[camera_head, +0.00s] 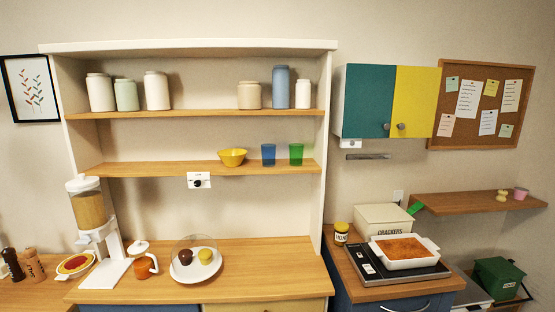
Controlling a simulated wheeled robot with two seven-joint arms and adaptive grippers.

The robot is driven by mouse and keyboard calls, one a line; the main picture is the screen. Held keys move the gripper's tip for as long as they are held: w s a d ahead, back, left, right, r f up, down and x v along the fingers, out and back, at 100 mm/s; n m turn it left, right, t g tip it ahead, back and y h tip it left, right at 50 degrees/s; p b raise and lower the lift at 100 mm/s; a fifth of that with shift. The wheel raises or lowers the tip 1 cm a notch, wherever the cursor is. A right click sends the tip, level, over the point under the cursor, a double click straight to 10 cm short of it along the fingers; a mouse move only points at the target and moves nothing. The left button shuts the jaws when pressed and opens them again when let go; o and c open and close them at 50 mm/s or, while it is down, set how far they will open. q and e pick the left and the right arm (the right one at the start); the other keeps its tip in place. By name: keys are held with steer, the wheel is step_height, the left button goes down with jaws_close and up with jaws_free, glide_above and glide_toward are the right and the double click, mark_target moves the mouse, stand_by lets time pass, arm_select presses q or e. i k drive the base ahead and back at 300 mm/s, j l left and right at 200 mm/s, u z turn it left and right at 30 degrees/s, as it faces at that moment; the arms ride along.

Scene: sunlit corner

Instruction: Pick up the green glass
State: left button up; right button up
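The green glass (296,154) stands upright on the lower wooden shelf (130,169) of the white shelf unit, near its right end. A blue glass (268,154) stands just left of it, with a small gap between them. A yellow bowl (232,157) sits further left on the same shelf. Neither of my grippers shows in the head view.
Jars line the upper shelf (205,113). A teal and yellow cabinet (370,100) hangs to the right. Free shelf lies right of the green glass.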

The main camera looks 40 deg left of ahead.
mark_target(296, 150)
steer(key=i+l+u, duration=0.15)
steer(key=l+u, duration=0.15)
steer(key=i+l+u, duration=0.25)
steer(key=l+u, duration=0.65)
steer(key=l, duration=0.5)
steer(key=i, duration=0.05)
